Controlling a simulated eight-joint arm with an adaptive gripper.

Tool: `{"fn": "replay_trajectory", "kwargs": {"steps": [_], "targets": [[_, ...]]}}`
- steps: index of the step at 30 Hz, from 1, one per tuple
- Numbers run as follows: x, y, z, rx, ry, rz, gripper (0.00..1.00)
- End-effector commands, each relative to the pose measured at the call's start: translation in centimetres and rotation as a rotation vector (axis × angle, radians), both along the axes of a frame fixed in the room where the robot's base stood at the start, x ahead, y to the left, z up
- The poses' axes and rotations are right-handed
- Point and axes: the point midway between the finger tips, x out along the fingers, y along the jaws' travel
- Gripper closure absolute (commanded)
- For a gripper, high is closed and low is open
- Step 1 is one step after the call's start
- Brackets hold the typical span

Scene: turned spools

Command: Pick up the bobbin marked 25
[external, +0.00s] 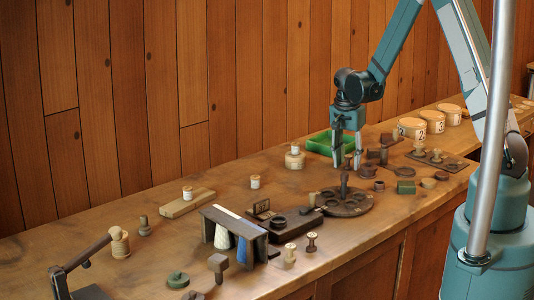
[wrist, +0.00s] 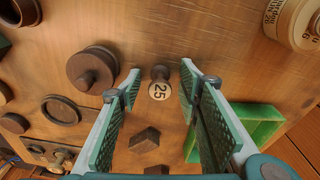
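The bobbin marked 25 (wrist: 159,91) is a small dark wooden spool with a pale round top bearing the number. In the wrist view it stands between the two fingers of my gripper (wrist: 161,78), near the fingertips, with a gap on each side. In the external view my gripper (external: 348,155) points down over the table beside the green tray. The bobbin (external: 348,161) shows there as a small shape between the fingers, partly hidden. My gripper is open and holds nothing.
The green tray (wrist: 262,112) lies close to the right finger. Left of the left finger is a dark round stacked piece (wrist: 92,69). A dark block (wrist: 145,140) lies nearby. A pale round container (wrist: 291,22) stands at the upper right. Bare wood surrounds the bobbin.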

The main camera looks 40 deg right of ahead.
Motion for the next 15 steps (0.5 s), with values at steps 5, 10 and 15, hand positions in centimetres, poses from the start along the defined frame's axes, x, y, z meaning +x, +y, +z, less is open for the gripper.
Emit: {"fn": "replay_trajectory", "kwargs": {"steps": [5, 10, 15], "targets": [[0.0, 0.0, 0.0, 0.0, 0.0, 0.0, 0.75], [0.0, 0.0, 0.0, 0.0, 0.0, 0.0, 0.88], [0.0, 0.0, 0.01, 0.0, 0.0, 0.0, 0.88]]}}
